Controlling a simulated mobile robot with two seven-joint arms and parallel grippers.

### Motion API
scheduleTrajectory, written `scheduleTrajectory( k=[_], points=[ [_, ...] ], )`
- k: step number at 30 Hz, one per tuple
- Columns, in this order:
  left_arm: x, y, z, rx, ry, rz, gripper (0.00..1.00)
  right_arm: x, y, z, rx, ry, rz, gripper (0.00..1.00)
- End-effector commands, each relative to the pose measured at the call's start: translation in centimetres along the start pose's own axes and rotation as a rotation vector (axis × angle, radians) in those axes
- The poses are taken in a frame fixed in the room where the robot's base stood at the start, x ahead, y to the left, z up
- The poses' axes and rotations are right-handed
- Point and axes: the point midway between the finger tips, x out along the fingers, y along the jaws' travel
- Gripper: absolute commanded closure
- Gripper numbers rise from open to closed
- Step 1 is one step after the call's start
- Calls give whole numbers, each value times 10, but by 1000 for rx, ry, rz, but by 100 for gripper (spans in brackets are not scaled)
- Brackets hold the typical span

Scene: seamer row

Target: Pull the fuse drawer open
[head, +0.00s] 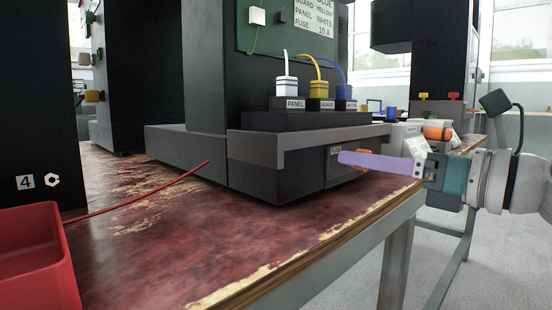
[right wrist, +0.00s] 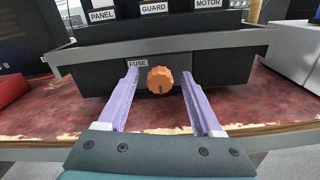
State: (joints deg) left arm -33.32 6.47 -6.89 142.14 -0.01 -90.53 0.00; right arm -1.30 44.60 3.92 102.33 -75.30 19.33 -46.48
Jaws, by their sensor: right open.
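The fuse drawer (right wrist: 137,81) is in the dark base of the seamer, with a FUSE label and a round orange knob (right wrist: 160,80). Its front looks closed against the base. In the head view the drawer front (head: 336,168) faces right, and the knob (head: 360,168) is partly hidden behind a purple finger. My right gripper (right wrist: 160,73) is open, its two purple fingers on either side of the knob, with a gap visible on each side. It also shows in the head view (head: 345,158), reaching in from the right. My left gripper is not in view.
A grey ledge (head: 255,148) overhangs the drawer, bearing plugs labelled PANEL, GUARD and MOTOR. A red bin (head: 35,262) stands at left, with a red wire (head: 140,195) running across the worn red tabletop (head: 190,225). The table's front edge (head: 330,245) lies below the drawer.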

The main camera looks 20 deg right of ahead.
Motion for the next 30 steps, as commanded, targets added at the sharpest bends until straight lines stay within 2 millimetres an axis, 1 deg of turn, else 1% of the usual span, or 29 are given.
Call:
scheduleTrajectory(
  k=[4,5,22,30],
  points=[
    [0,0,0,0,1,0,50,0,0,0,0,0,0,33],
    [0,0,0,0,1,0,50,0,0,0,0,0,0,36],
    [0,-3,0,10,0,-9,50,0,0,0,1,0,0,100],
    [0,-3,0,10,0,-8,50,0,0,0,1,0,0,100]
  ],
)
